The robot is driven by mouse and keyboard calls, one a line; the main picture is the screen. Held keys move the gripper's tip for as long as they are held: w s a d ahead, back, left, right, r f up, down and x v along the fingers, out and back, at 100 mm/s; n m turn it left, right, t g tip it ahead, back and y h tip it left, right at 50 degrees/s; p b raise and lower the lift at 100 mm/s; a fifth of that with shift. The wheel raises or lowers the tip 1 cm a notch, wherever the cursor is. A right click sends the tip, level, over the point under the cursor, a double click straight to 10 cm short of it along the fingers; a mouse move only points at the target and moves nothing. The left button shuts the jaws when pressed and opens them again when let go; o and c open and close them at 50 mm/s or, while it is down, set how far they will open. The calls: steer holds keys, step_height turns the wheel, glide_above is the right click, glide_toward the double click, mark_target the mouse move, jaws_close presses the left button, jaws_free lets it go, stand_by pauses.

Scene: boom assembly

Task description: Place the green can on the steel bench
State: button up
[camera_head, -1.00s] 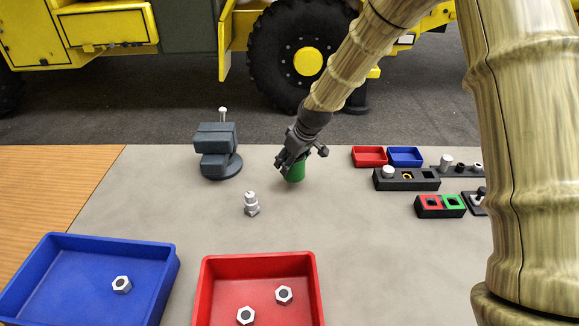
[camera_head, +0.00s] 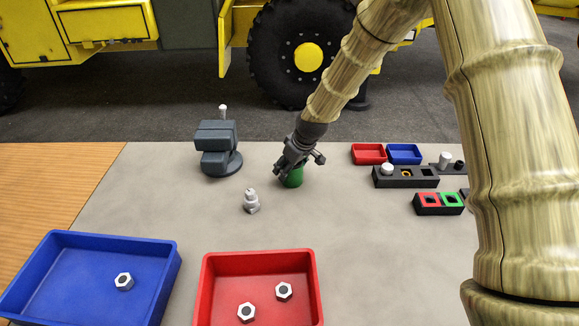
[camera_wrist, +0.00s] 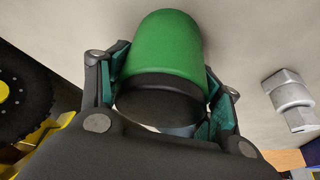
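The green can (camera_head: 293,179) is upright over the grey steel bench top (camera_head: 350,225), near the middle. I cannot tell whether its base touches the bench. My gripper (camera_head: 291,166) comes down on it from above and covers its upper part. In the wrist view, the green can (camera_wrist: 170,45) sits between the two fingers (camera_wrist: 165,95), with their pads against its sides. My gripper is shut on it.
A grey vise (camera_head: 217,150) stands to the left, and a metal fitting (camera_head: 251,201) stands in front. Blue (camera_head: 165,270) and red (camera_head: 310,270) bins with nuts lie nearer. Small trays and block holders (camera_head: 405,178) stand to the right. Wooden surface (camera_head: 50,185) lies at left.

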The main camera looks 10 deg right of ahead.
steer(key=shift+o, duration=1.1)
steer(key=shift+b+v, duration=0.85)
steer(key=shift+v, duration=5.3)
steer(key=shift+r, duration=0.1)
